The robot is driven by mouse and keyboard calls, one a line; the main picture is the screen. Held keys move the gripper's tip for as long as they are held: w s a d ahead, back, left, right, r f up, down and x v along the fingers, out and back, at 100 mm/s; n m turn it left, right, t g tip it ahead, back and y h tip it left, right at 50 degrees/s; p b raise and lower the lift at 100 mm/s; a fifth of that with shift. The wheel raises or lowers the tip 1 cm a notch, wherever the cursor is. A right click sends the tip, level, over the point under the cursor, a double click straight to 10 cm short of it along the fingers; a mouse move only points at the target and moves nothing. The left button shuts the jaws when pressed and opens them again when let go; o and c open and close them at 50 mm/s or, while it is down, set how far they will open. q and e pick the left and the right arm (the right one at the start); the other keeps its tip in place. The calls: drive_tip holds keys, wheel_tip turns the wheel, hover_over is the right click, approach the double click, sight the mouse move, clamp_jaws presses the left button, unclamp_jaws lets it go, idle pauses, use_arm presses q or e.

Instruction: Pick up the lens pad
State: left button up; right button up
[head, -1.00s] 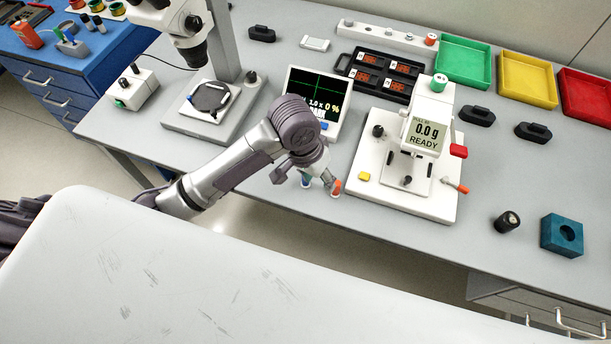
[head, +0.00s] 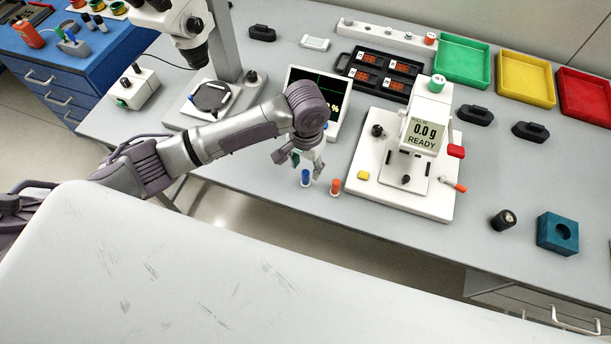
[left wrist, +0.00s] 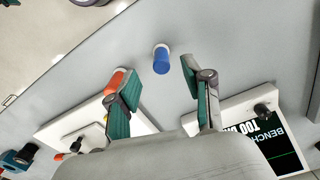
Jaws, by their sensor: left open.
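I cannot tell for sure which thing is the lens pad. A small blue-topped cylinder (head: 305,178) stands upright near the bench's front edge, with a small orange-topped one (head: 335,186) to its right. My left gripper (head: 299,163) is open and empty just above and behind the blue-topped cylinder. In the left wrist view the blue-topped cylinder (left wrist: 161,60) shows in the gap between the two spread green-padded fingers (left wrist: 158,88), beyond their tips. The orange-topped one (left wrist: 116,82) is partly hidden behind the left finger there. My right gripper is not in view.
A screen (head: 335,110) is close behind the gripper. A microscope (head: 205,125) stands left. A teal block (head: 558,234) and black cylinder (head: 504,220) are at right.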

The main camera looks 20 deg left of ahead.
sight(305, 172)
use_arm(q)
wheel_tip(305, 172, down, 5)
drive_tip(key=shift+a+f+p, duration=0.1)
drive_tip(key=shift+p, duration=0.45)
drive_tip(key=c, duration=0.9)
